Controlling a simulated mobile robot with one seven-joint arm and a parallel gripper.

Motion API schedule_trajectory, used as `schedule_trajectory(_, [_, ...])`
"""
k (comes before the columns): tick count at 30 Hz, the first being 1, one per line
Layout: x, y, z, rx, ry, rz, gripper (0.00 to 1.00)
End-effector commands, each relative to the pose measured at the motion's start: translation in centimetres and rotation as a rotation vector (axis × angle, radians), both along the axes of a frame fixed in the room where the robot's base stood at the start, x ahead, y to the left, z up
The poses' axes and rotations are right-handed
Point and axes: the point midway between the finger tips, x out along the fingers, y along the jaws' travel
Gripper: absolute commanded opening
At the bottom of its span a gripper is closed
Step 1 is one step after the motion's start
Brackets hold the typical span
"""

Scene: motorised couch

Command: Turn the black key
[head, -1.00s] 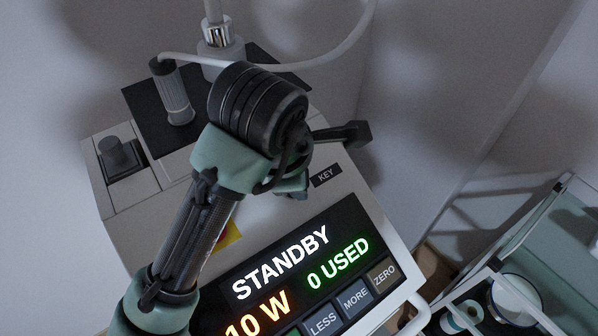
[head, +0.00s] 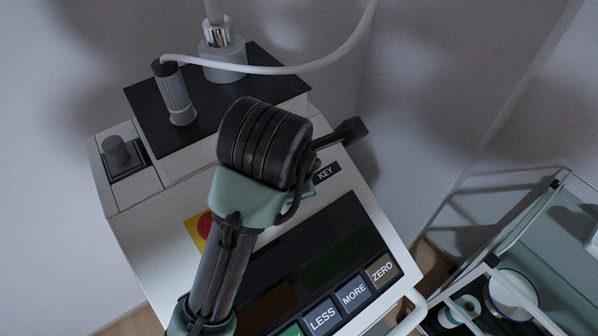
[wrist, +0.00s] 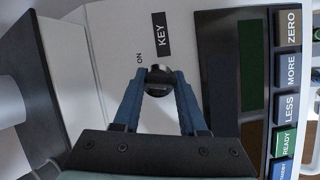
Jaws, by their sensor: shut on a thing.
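The black key (wrist: 158,76) shows in the wrist view between my fingertips, just below the "ON" mark and the black "KEY" label (wrist: 161,34). My gripper (wrist: 158,82) is shut on it, one blue finger on each side. In the head view my arm hides the key and the fingertips; the "KEY" label (head: 325,172) shows just right of my wrist. The console's display (head: 320,258) is dark.
A red button on a yellow square (head: 203,228) is left of my forearm. LESS, MORE and ZERO buttons (head: 352,292) line the panel's front. A grey handpiece (head: 176,95) with a white hose stands on the black top. A trolley (head: 540,250) stands at right.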

Motion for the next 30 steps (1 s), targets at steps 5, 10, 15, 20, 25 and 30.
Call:
schedule_trajectory(5, [-0.1, -0.1, 0.0, -0.05, -0.028, 0.115, 0.43])
schedule_trajectory(10, [0.0, 0.0, -0.1, -0.045, -0.029, 0.11, 0.74])
schedule_trajectory(15, [0.0, 0.0, 0.0, -0.044, -0.029, 0.109, 0.76])
schedule_trajectory(20, [-0.1, 0.0, 0.1, -0.044, -0.031, 0.108, 0.76])
schedule_trajectory(25, [-0.9, 0.1, 1.7, -0.045, -0.035, 0.106, 0.76])
schedule_trajectory(30, [-2.9, 0.5, 5.2, -0.044, -0.035, 0.107, 0.76])
